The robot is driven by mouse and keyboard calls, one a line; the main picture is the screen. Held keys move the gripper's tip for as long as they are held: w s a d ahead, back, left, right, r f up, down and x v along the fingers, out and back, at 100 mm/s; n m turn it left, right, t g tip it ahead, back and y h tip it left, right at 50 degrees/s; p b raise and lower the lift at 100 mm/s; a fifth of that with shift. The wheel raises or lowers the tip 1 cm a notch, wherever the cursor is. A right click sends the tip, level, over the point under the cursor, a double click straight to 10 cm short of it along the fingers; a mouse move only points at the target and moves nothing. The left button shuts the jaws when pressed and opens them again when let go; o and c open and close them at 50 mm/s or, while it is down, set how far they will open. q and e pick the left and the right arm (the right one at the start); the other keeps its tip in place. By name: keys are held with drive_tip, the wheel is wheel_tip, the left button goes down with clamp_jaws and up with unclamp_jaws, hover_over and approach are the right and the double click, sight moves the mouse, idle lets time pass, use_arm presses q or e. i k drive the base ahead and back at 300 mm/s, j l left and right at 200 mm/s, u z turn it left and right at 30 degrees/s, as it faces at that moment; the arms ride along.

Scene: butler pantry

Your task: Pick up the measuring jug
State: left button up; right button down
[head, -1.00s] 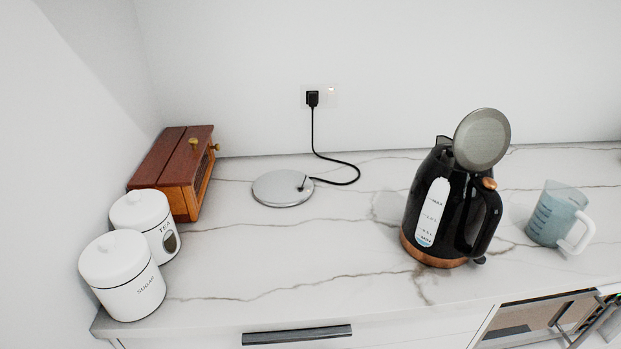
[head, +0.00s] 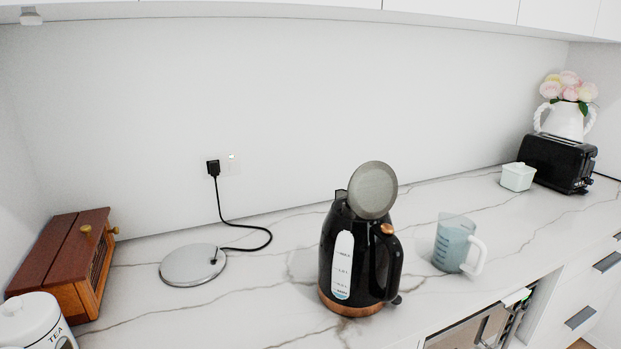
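The measuring jug (head: 453,243) is a see-through bluish jug with a white handle on its right side. It stands upright on the marble counter, to the right of the black kettle (head: 358,255) and apart from it. Its body looks tinted blue, and I cannot tell for certain how much liquid is in it. The kettle's round lid (head: 372,190) is raised open. Neither of my grippers shows in the head view.
The round kettle base (head: 193,265) with its cord lies at left. A wooden radio-like box (head: 62,262) and a white tea canister (head: 32,322) stand far left. A black toaster (head: 556,163) and small pale pot (head: 517,177) stand far right. Upper cabinets (head: 450,12) overhang the back.

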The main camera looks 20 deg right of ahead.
sight(454, 239)
drive_tip(key=z, duration=1.5)
